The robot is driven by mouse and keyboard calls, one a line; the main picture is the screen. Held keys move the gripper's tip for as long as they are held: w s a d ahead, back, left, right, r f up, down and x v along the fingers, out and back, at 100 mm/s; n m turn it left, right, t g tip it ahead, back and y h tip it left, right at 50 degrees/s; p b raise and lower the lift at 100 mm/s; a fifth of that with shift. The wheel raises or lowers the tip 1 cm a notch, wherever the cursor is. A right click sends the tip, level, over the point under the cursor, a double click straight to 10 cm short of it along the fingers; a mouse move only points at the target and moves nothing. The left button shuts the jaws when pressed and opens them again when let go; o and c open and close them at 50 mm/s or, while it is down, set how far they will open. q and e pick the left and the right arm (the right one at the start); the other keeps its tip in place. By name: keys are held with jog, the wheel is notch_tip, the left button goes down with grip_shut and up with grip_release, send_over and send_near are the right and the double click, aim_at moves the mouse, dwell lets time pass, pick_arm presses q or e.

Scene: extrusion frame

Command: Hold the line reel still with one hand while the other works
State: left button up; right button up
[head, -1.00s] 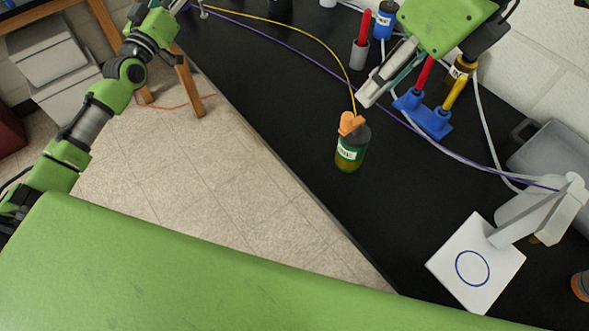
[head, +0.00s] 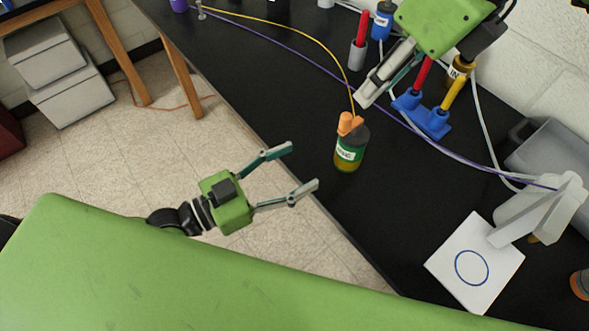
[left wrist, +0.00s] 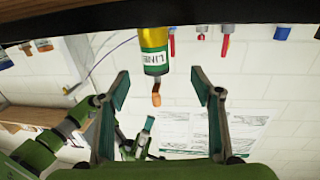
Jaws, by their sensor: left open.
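The line reel (head: 350,150) is a green and yellow-brown bottle-like body with a label and an orange top. It stands upright on the black bench, and a yellow line (head: 318,42) runs from its top to the far left. My left gripper (head: 304,166) is open and empty to the left of the reel, near the bench edge. In the left wrist view the reel (left wrist: 153,60) appears upside down between the spread fingers, untouched. My right gripper (head: 373,93) hangs above and right of the reel; its jaw gap is unclear.
A blue holder (head: 430,118) with red and yellow-handled tools stands right of the reel. A purple cable (head: 300,65) crosses the bench behind it. A white square plate (head: 475,262) with a blue ring and a grey bin (head: 560,150) are at right. Bench between reel and plate is clear.

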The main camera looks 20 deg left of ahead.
aim_at(352, 145)
pick_arm(q)
jog(key=x, duration=1.3)
jog(key=shift+s+d, duration=0.15)
jog(key=shift+d, duration=0.5)
jog(key=c, duration=1.3)
